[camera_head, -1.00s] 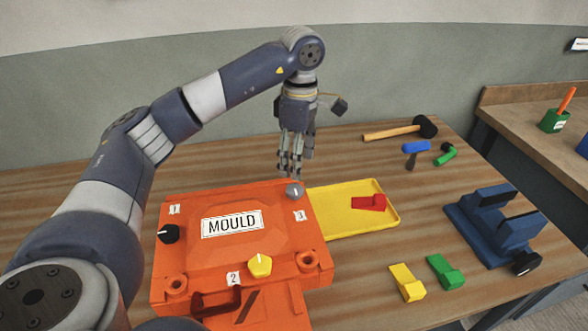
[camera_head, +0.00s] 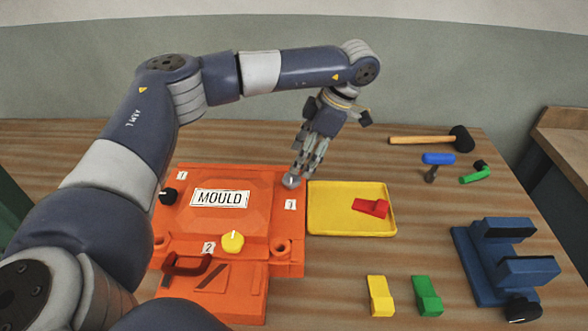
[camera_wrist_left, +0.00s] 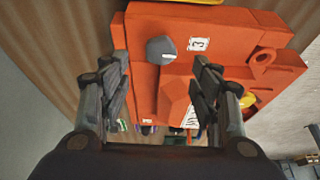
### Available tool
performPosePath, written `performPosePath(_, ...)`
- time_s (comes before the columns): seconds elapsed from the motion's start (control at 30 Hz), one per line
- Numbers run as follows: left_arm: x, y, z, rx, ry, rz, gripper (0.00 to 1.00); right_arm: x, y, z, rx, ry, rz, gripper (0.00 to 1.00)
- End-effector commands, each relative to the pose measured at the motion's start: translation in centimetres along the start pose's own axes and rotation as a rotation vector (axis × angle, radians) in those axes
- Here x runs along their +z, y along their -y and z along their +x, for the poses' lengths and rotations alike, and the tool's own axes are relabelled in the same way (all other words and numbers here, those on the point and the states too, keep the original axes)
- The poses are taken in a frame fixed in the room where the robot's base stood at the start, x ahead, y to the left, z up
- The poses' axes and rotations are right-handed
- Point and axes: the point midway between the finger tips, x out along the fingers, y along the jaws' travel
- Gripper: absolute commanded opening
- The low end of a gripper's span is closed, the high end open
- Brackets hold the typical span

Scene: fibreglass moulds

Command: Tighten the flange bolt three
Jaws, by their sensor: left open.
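The orange mould (camera_head: 255,225) lies on the wooden table, with a white MOULD label on top. Flange bolt three is a grey knob (camera_head: 291,181) at the mould's far right corner, beside the tag marked 3 (camera_head: 290,205). My left gripper (camera_head: 299,172) is just above this knob, its fingers slanting down towards it. In the left wrist view the grey knob (camera_wrist_left: 161,50) shows between and beyond the two open fingers, apart from them. A black knob (camera_head: 168,196) sits by tag 1 and a yellow knob (camera_head: 232,241) by tag 2. My right gripper is not in view.
A yellow tray (camera_head: 325,222) with a red piece (camera_head: 371,208) stands right of the mould. Yellow (camera_head: 380,296) and green (camera_head: 427,296) pieces lie in front, a blue vise (camera_head: 500,262) at right. A mallet (camera_head: 432,139) and small tools lie at the back.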

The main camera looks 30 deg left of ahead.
Motion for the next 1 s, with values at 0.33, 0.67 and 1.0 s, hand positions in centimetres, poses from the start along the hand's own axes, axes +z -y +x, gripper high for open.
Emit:
performPosePath(0.33,-0.1,0.0,5.2,0.000,0.000,0.001,0.57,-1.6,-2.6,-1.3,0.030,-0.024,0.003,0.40)
performPosePath(0.67,0.0,0.0,6.0,0.001,0.002,0.002,0.57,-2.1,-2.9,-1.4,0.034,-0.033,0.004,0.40)
performPosePath(1.0,0.0,0.0,6.0,0.000,0.002,0.002,0.13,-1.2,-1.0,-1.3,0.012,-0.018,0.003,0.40)
